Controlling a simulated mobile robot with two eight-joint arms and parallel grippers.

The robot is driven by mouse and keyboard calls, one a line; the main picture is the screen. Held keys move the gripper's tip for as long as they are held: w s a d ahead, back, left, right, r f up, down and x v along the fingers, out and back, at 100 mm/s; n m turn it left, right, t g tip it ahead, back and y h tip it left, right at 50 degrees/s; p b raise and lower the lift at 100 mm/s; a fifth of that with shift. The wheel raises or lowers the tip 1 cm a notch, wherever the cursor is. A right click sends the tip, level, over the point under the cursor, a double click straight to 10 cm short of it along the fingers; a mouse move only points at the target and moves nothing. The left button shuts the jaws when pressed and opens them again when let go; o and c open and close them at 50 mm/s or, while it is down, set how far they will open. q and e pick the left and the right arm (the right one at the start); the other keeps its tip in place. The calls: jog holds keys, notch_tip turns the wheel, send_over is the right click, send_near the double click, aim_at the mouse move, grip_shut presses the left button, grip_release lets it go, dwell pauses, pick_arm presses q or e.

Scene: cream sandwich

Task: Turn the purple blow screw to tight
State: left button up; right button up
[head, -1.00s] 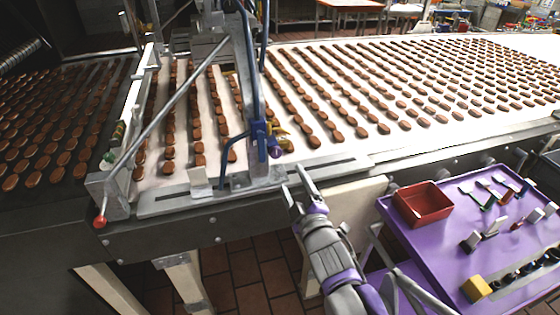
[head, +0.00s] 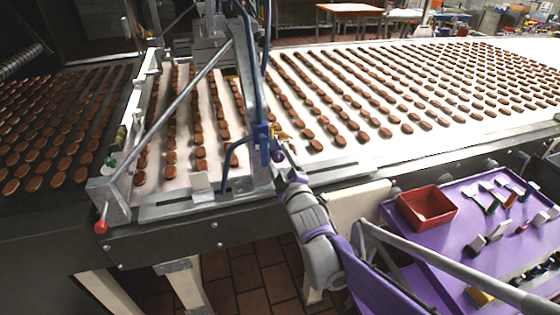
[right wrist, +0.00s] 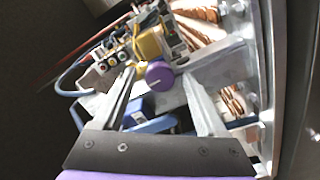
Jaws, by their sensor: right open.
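The purple blow screw (head: 278,155) is a small round knob on the blue fitting (head: 262,140) of the frame over the conveyor. In the right wrist view the purple screw (right wrist: 159,75) sits between and beyond my fingers, with a pale mark on its face. My right gripper (head: 283,164) is at the conveyor edge, close to the screw. In the right wrist view my right gripper (right wrist: 165,85) is open, its two fingers on either side of the screw; I cannot tell whether they touch it. My left gripper is not in view.
Brown biscuits (head: 350,85) lie in rows on the white belt. A purple cart (head: 470,245) with a red bin (head: 427,207) and tools is at the right. Yellow parts (right wrist: 150,43) sit beside the screw.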

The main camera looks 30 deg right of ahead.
grip_shut()
jog(key=shift+m, duration=0.4)
jog(key=m, duration=0.4)
jog(key=shift+p, duration=0.3)
jog(key=m, duration=0.4)
jog(key=shift+m, duration=0.3)
jog(key=m, duration=0.8)
jog(key=shift+m, duration=0.4)
